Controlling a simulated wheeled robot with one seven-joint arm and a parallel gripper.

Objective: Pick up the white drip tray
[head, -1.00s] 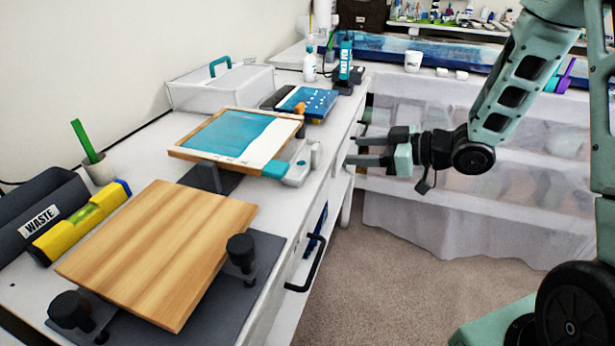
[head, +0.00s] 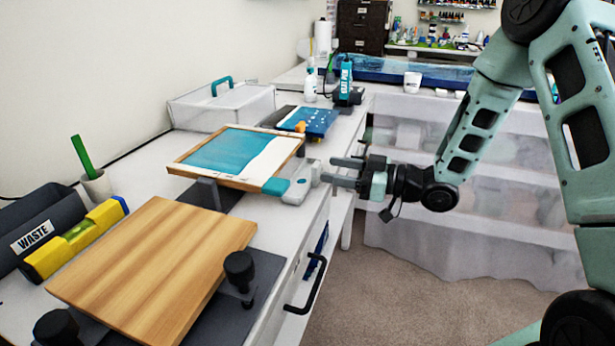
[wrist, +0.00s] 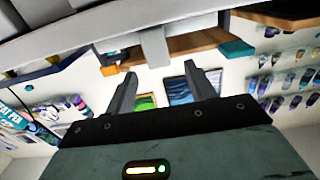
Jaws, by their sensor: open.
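A pale grey-white piece with a raised tab (head: 297,192), apparently the front end of the white drip tray, sticks out below the blue-and-white panel (head: 225,152) at the bench's front edge. The rest of it is hidden under the panel. My gripper (head: 331,170) is open and empty, just right of the tab, its fingers pointing left at it. A small gap seems to remain. In the wrist view, a pale upright tab (wrist: 155,46) stands ahead of the space between my fingertips (wrist: 163,76).
A teal block (head: 276,187) sits at the panel's corner, close to the tray. A wooden board (head: 160,260) on black-knobbed supports lies in front. A clear box with teal handle (head: 220,105) stands behind. A drawer handle (head: 308,287) juts from the bench front. Floor on the right is clear.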

